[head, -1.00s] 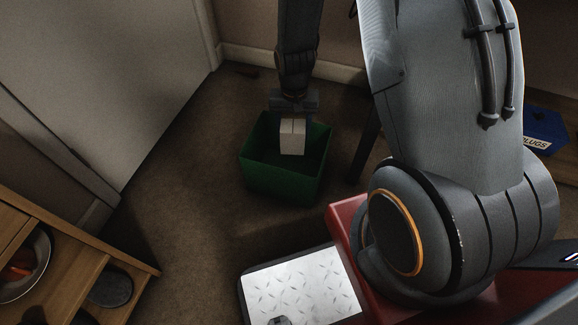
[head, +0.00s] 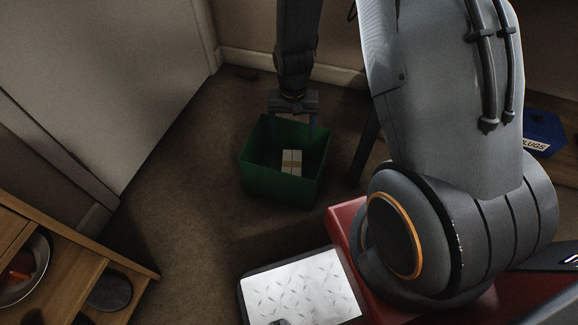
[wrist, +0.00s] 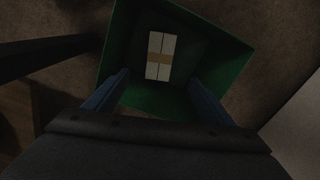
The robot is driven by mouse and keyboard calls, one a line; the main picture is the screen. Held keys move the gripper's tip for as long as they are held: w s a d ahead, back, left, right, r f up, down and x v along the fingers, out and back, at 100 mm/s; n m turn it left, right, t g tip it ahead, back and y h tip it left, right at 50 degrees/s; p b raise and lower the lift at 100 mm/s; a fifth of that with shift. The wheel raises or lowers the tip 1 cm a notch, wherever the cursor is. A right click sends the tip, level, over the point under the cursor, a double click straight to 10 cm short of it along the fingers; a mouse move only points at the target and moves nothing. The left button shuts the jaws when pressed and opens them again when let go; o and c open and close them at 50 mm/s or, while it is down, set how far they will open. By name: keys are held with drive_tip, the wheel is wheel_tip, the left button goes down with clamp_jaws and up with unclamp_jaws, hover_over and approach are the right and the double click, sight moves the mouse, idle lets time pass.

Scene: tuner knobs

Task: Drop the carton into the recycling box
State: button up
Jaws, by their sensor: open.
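The white carton (head: 291,161) with a tan band lies inside the green recycling box (head: 262,184) on the floor. In the wrist view the carton (wrist: 160,56) is inside the box (wrist: 231,66), apart from my fingers. My gripper (head: 294,126) is above the box with its jaws spread. In the wrist view the two blue fingers of my gripper (wrist: 153,84) stand wide apart with nothing between them. The carton's underside is hidden.
A blue bin marked "PLUGS" (head: 543,131) stands at the right. A wooden unit (head: 75,262) with a bowl is at the lower left. A dark leg (head: 366,143) stands close to the box's right side. Carpet left of the box is clear.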

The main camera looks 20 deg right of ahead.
wheel_tip(320, 180, up, 7)
drive_tip(key=p, duration=0.2)
drive_tip(key=shift+f+p, duration=0.2)
drive_tip(key=shift+p, duration=0.1)
